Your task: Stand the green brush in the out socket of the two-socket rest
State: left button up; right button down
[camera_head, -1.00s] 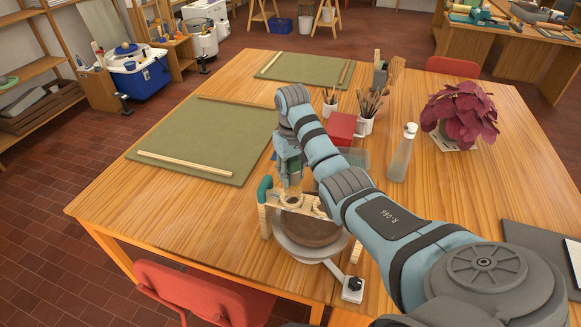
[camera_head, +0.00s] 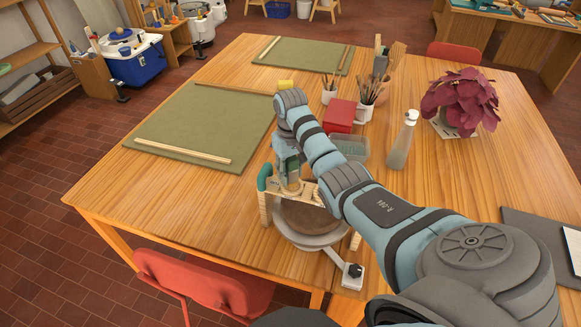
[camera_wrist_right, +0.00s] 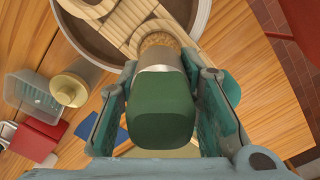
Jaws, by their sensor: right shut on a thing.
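My right gripper (camera_head: 288,176) points down over the two-socket rest (camera_head: 306,187), a pale wooden frame at the pottery wheel. In the right wrist view the gripper (camera_wrist_right: 166,78) is shut on the green brush (camera_wrist_right: 162,108), which has a thick green handle, a metal ferrule and tan bristles. The bristle end lies over or against the rest's pale wood (camera_wrist_right: 125,22). I cannot tell whether it is inside a socket. Fingers and arm partly hide the rest. My left gripper is out of view.
The wheel (camera_head: 301,224) is below the rest. A clear tub (camera_head: 352,149), red box (camera_head: 339,116), brush cups (camera_head: 364,112) and grey bottle (camera_head: 402,143) stand beyond my right arm.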

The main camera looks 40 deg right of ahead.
jog(key=shift+s+f, duration=0.1)
jog(key=shift+f, duration=0.1)
jog(key=shift+f+b, duration=0.4)
jog(key=shift+f, duration=0.4)
jog(key=shift+f, duration=0.15)
jog(key=c, duration=1.1)
grip_release()
jog(key=o, duration=0.5)
